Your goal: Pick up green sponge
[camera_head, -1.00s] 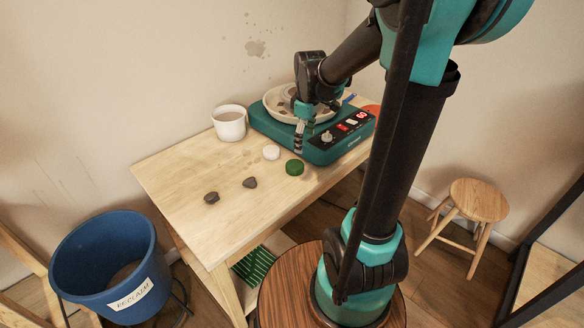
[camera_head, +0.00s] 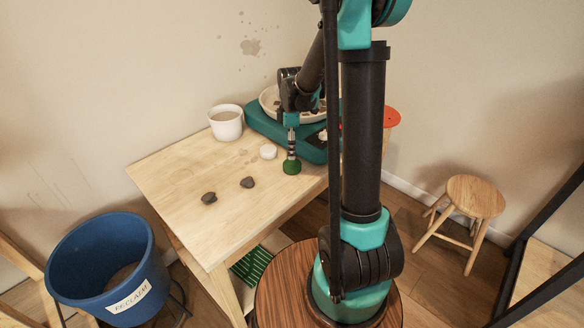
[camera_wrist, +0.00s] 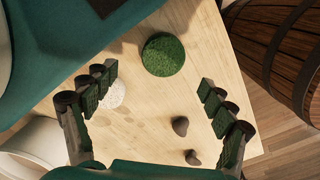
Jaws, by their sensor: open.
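The green sponge (camera_head: 291,167) is a small round pad lying on the wooden table near its right edge. In the wrist view the sponge (camera_wrist: 163,55) lies beyond my fingertips, between the two lines of the fingers. My gripper (camera_head: 291,152) points down just above the sponge and hides part of its far side. In the wrist view my gripper (camera_wrist: 158,82) has its two fingers spread wide with nothing between them. A gap between the fingertips and the sponge is hard to judge.
A white round sponge (camera_head: 268,152) lies just left. Two dark stones (camera_head: 247,182) lie further left. A white cup (camera_head: 226,122) and a teal pottery wheel (camera_head: 262,122) stand behind. The table's front (camera_head: 240,225) is bare. A blue bucket (camera_head: 70,250) stands left on the floor.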

